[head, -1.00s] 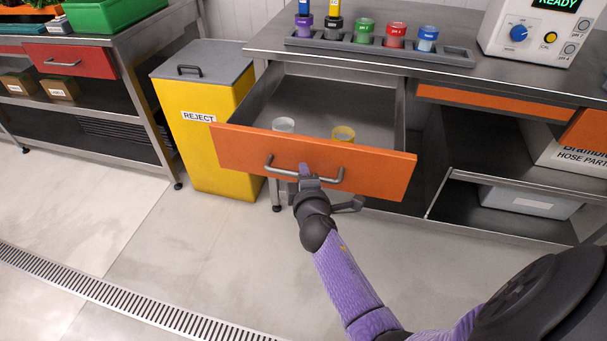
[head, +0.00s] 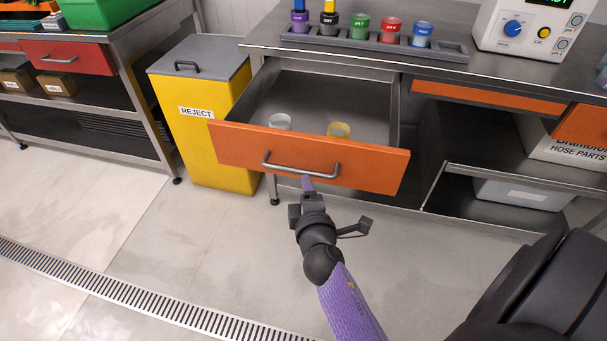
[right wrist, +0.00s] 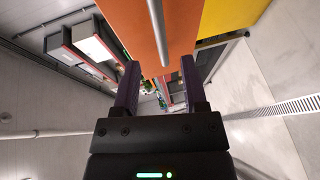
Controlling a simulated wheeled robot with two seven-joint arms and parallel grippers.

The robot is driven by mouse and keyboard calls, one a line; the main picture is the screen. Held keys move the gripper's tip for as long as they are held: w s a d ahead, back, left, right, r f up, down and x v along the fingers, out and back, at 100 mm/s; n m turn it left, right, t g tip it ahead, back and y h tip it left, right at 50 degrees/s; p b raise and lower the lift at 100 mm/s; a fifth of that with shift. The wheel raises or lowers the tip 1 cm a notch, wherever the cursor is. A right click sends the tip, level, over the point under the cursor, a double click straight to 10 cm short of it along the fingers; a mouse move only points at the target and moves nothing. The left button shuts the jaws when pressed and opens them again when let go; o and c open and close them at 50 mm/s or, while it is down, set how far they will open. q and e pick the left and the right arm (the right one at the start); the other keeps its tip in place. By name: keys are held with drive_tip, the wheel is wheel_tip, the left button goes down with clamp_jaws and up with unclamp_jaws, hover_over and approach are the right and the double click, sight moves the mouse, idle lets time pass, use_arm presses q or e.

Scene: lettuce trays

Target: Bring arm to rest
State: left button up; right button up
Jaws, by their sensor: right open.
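My right gripper (head: 308,184) is just below and in front of the handle (head: 300,170) of an open orange drawer (head: 235,147). In the right wrist view my right gripper (right wrist: 160,82) has its two purple fingers spread apart with nothing between them. The drawer's orange front (right wrist: 150,25) and its grey handle (right wrist: 158,30) lie beyond the fingertips there, and the handle is apart from them. My left gripper is not in view.
A rack (head: 445,48) of coloured pots is on the counter above. The floor in front is clear.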

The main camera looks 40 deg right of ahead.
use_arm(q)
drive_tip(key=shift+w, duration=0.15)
use_arm(e)
drive_tip(key=s+a+f+m+g+y+p, duration=0.2)
drive_tip(key=s+a+f+g+y, duration=0.15)
drive_tip(key=s+f, duration=0.65)
drive_tip(key=s+a+f+m+g+y+p, duration=0.1)
drive_tip(key=s+a+f+m+g+y, duration=0.3)
drive_tip(key=s+f, duration=0.6)
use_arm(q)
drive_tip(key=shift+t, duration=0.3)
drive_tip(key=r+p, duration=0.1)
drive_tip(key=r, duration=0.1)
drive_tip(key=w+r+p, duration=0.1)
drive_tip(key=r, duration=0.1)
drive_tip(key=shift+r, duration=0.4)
use_arm(e)
drive_tip(key=s+d+f+m+g, duration=0.1)
drive_tip(key=s+f+g, duration=0.2)
drive_tip(key=s, duration=0.8)
drive_tip(key=s+d+f+m+g+h, duration=0.1)
drive_tip(key=s+d+f+m+g, duration=0.1)
drive_tip(key=s, duration=0.9)
drive_tip(key=shift+d+f+g, duration=0.3)
drive_tip(key=shift+f+g, duration=0.15)
drive_tip(key=shift+g, duration=0.6)
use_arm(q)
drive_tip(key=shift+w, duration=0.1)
use_arm(e)
drive_tip(key=shift+w, duration=0.1)
